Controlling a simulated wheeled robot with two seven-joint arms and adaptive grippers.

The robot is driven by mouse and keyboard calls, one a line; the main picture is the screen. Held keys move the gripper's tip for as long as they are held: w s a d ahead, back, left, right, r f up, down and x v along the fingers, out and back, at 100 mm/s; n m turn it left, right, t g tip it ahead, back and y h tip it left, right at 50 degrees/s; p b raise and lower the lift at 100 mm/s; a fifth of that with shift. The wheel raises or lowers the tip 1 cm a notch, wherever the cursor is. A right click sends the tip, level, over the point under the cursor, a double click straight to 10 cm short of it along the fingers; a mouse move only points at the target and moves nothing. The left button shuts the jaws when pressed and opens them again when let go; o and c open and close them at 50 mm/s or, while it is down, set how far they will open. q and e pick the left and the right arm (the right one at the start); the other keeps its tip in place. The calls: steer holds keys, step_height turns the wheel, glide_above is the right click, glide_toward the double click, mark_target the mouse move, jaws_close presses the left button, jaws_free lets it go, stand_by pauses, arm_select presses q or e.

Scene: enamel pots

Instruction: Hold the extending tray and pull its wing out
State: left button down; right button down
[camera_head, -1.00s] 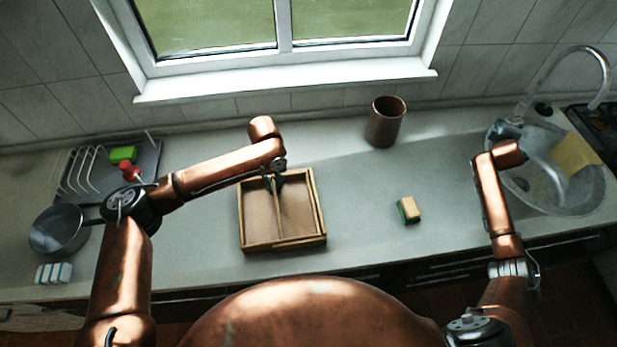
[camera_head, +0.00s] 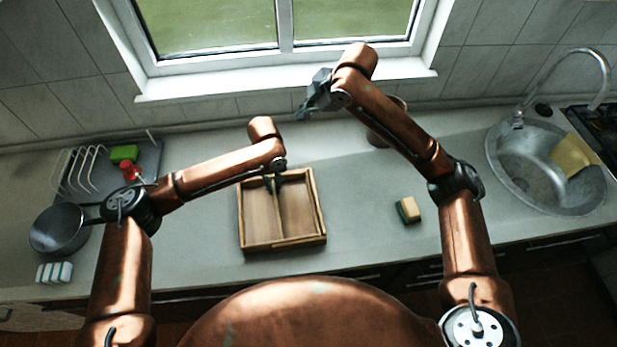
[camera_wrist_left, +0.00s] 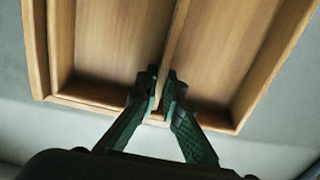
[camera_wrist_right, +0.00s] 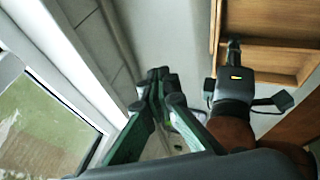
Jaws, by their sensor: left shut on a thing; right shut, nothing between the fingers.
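The wooden extending tray (camera_head: 284,243) lies on the counter left of centre. It has a raised rim and a divider (camera_head: 281,215) down its middle. My left gripper (camera_head: 272,184) is at the tray's far side. In the left wrist view the fingers (camera_wrist_left: 160,84) are shut on the tray at the divider's end. My right gripper (camera_head: 303,112) is in the air behind the tray, near the window sill. Its fingers (camera_wrist_right: 158,82) are shut and empty in the right wrist view. That view also shows part of the tray (camera_wrist_right: 268,57). I cannot tell whether the wing is pulled out.
A brown cup (camera_head: 377,139) stands behind my right forearm, partly hidden. A sponge (camera_head: 409,210) lies right of the tray. The sink (camera_head: 515,160) is at the right. A pan (camera_head: 58,229) and a dish rack (camera_head: 80,170) are at the left. Counter around the tray is clear.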

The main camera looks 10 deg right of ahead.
mark_target(310, 183)
arm_select(q)
steer(key=shift+d, duration=0.15)
arm_select(e)
steer(key=s+f+m+g+h, duration=0.1)
steer(key=s+f+g, duration=0.3)
steer(key=s+f, duration=0.6)
steer(key=x, duration=0.9)
steer(key=shift+a+f, duration=0.1)
steer(key=shift+f, duration=0.15)
steer(key=d, duration=0.3)
steer(key=shift+w+d+f, duration=0.1)
steer(key=shift+d, duration=0.4)
steer(key=d, duration=1.2)
steer(key=shift+w+d, duration=0.3)
